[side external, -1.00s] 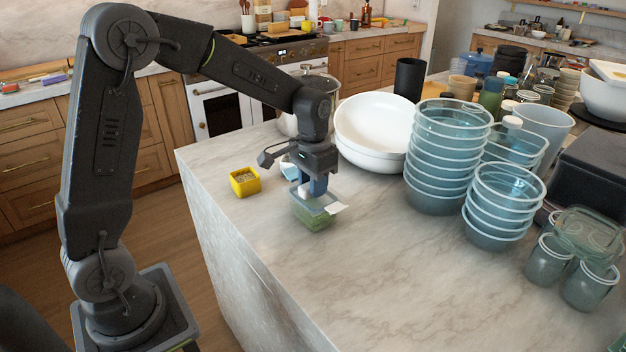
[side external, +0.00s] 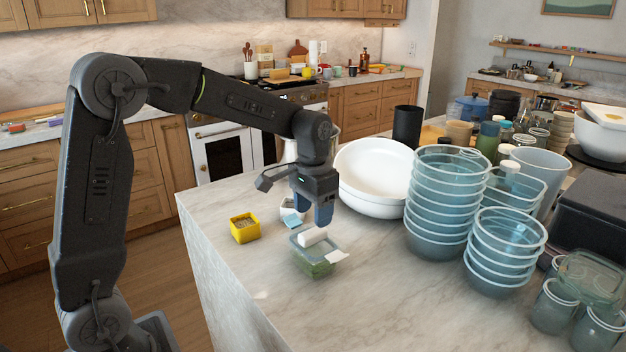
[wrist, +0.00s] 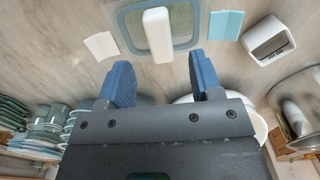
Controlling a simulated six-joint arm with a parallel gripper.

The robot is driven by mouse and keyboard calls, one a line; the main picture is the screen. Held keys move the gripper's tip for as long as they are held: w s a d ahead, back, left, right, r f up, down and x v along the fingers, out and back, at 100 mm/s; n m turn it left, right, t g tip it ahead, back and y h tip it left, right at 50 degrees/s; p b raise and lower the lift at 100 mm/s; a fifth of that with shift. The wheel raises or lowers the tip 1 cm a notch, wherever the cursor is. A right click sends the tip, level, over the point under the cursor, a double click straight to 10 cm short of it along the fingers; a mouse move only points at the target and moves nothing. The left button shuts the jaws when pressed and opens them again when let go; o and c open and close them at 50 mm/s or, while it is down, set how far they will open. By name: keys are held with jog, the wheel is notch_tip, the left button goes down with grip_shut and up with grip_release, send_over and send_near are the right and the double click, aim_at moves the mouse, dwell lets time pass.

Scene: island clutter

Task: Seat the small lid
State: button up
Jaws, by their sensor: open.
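A small clear container with green contents (side external: 314,268) stands near the counter's front edge. Its lid (side external: 297,241) has a blue-grey rim and lies on top, with a white bar handle (side external: 313,237); I cannot tell if it is fully flush. The wrist view shows the lid's rim (wrist: 127,35) and the white bar (wrist: 158,34) beyond my fingertips. A white flap (side external: 337,256) and a light blue flap (side external: 292,220) stick out at opposite sides. My gripper (side external: 316,222) is open and empty, just above the bar; its blue fingers (wrist: 158,75) are spread apart.
A yellow box (side external: 244,228) and a small white box (wrist: 267,40) stand close by. White bowls (side external: 372,178) are just behind my gripper. Tall stacks of clear tubs (side external: 440,200) stand to the right.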

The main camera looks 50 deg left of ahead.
aim_at(313, 231)
notch_tip(313, 231, up, 9)
jog(key=shift+f, duration=0.2)
dwell(0.3)
jog(key=s+d+f+t, duration=0.1)
jog(key=s+d+t, duration=0.1)
jog(key=s, duration=0.8)
jog(key=s+d+f+t, duration=0.2)
jog(key=s+d+t, duration=0.1)
jog(key=s, duration=0.7)
jog(key=shift+s+d+t, duration=0.3)
jog(key=shift+s+d, duration=0.05)
jog(key=shift+d, duration=0.1)
